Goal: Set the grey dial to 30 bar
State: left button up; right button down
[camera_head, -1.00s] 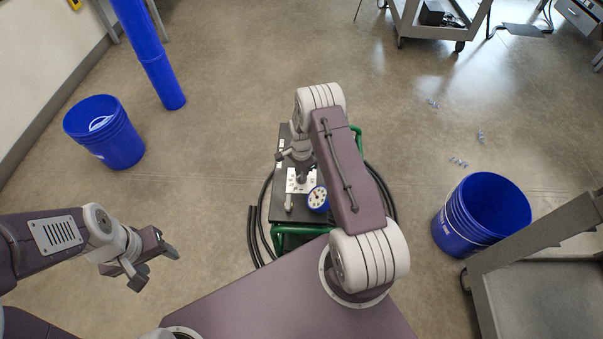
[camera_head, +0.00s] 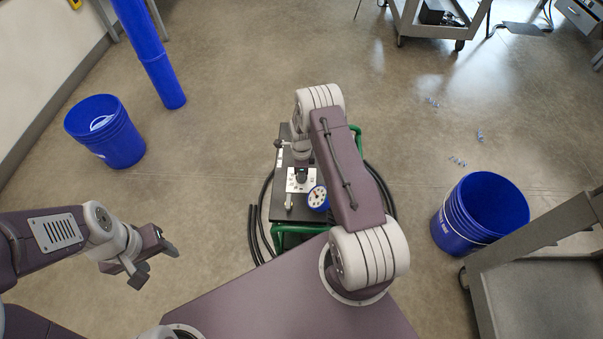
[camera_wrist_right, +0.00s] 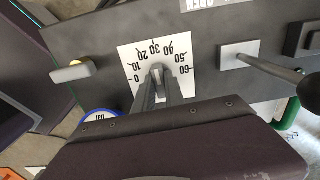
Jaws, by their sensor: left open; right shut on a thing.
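The grey dial (camera_wrist_right: 157,70) sits on a white scale plate (camera_wrist_right: 128,55) marked from 0 to 60 on the dark panel. My right gripper (camera_wrist_right: 160,82) is shut on the dial, and its fingers hide much of it. Which mark the dial points to is hard to tell; its visible end lies below the 20 to 40 marks. In the head view my right gripper (camera_head: 301,174) is over the plate (camera_head: 292,186), partly hidden by my own arm. My left gripper (camera_head: 157,261) is open and empty at the left, away from the cart.
A blue-rimmed gauge (camera_head: 317,197) is beside the plate. A lever with a black knob (camera_wrist_right: 270,72) and a small handle (camera_wrist_right: 74,72) flank the dial. Black hoses (camera_head: 254,235) ring the cart. Blue buckets (camera_head: 106,131) (camera_head: 482,214) stand on the floor either side.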

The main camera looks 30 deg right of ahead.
dwell(0.4)
jog(key=c, duration=1.4)
grip_release()
jog(key=shift+r, duration=0.1)
notch_tip(320, 180, up, 9)
jog(key=p, duration=0.2)
jog(key=shift+p, duration=0.4)
